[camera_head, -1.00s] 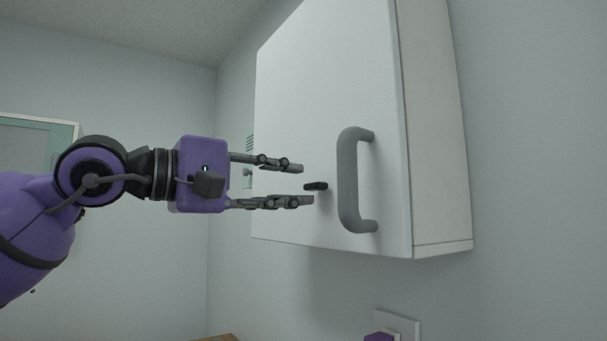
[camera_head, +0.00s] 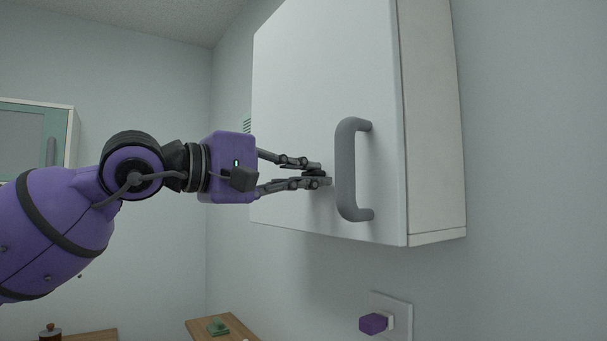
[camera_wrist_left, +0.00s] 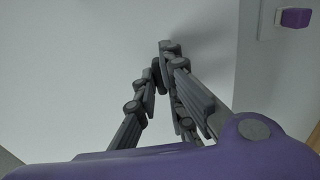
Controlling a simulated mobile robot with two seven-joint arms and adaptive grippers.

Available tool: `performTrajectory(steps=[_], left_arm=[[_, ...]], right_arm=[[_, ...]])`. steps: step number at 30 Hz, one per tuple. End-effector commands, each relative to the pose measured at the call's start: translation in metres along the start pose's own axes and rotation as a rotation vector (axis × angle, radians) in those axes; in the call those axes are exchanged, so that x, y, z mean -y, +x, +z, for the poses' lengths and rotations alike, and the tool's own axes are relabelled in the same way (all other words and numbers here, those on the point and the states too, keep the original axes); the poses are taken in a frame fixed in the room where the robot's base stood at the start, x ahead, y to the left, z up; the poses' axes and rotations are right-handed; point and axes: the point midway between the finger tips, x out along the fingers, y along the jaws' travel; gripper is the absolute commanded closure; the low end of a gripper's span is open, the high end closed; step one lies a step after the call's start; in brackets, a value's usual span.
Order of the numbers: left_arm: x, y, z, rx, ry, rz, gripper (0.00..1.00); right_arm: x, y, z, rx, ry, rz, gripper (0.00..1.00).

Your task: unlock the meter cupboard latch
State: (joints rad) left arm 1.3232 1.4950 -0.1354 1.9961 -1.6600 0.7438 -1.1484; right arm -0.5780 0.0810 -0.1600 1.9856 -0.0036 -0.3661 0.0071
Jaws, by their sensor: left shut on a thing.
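The meter cupboard (camera_head: 300,90) is a white wall cupboard with its door closed. A grey bar handle (camera_head: 345,170) stands upright on the door. My left gripper (camera_head: 318,175) is at the door just left of the handle, its fingers shut on the small dark latch, which is mostly hidden between them. In the left wrist view, the fingertips of my left gripper (camera_wrist_left: 162,65) come together against the white door (camera_wrist_left: 70,60). The latch's exact angle cannot be told. My right gripper is not in view.
A wall plate with a purple plug (camera_head: 373,323) is below the cupboard; the plug also shows in the left wrist view (camera_wrist_left: 296,18). A wooden surface (camera_head: 215,320) with a green item (camera_head: 218,327) is low at the back. A teal-fronted cabinet (camera_head: 35,130) hangs far left.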

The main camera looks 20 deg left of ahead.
Motion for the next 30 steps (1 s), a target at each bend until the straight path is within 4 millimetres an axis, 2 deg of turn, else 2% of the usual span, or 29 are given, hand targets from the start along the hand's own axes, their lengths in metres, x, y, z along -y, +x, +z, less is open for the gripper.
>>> performTrajectory(steps=[8,14,30], left_arm=[[-0.0001,-0.0001,0.0001,0.0,-0.021,0.0,1.0],[-0.0003,-0.0001,0.0003,0.001,-0.106,0.0,1.0],[-0.0006,-0.0001,0.0006,0.001,-0.584,0.0,1.0]], right_arm=[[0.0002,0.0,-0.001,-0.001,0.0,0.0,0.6],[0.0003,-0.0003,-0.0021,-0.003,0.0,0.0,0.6],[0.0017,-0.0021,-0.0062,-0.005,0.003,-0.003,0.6]])
